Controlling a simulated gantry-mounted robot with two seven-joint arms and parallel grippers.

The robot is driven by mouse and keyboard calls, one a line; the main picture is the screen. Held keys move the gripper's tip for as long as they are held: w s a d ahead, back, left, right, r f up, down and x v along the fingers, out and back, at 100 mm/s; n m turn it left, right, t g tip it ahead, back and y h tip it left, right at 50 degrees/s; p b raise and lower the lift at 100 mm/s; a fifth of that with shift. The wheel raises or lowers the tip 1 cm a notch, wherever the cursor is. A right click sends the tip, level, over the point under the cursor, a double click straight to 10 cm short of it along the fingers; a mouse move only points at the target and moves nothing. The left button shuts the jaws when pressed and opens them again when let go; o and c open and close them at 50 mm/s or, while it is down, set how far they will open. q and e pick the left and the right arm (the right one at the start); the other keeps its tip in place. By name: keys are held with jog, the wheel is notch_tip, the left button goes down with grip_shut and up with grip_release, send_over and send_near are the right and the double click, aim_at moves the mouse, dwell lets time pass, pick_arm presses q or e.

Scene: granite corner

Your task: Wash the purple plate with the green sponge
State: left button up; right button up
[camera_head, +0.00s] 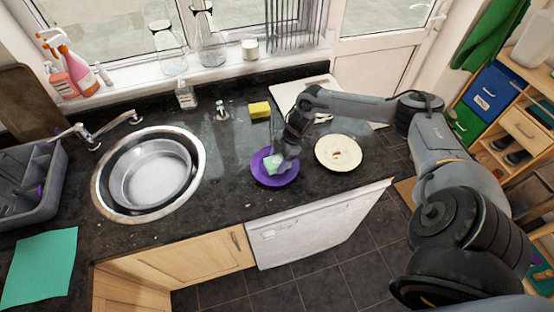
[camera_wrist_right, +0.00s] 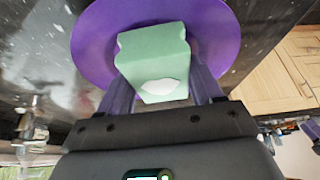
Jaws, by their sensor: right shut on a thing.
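The purple plate (camera_head: 262,178) lies on the dark granite counter, right of the sink. It fills much of the right wrist view (camera_wrist_right: 92,38). The green sponge (camera_head: 273,162) is pale green and is over the plate. In the right wrist view the sponge (camera_wrist_right: 152,52) sits between the two fingers of my right gripper (camera_wrist_right: 163,92), which is shut on it. In the head view my right gripper (camera_head: 286,158) comes down over the plate's right side. Whether the sponge touches the plate is hard to tell. My left gripper is not in view.
A cream plate with food bits (camera_head: 338,152) lies just right of the purple plate. A yellow sponge (camera_head: 260,109) and a small dispenser (camera_head: 222,111) stand behind. The round sink (camera_head: 150,172) is at left, with a grey dish rack (camera_head: 38,210) beyond. Counter in front is clear.

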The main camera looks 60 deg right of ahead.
jog(key=shift+w+a, duration=0.5)
jog(key=shift+a, duration=0.05)
jog(key=shift+s+d+p, duration=0.4)
jog(key=shift+s+d, duration=0.15)
jog(key=shift+d, duration=0.05)
jog(key=shift+w+a, duration=0.55)
jog(key=shift+a, duration=0.05)
jog(key=shift+s+d+p, duration=0.3)
jog(key=shift+s+d, duration=0.3)
notch_tip(320, 180, up, 6)
jog(key=p, duration=0.6)
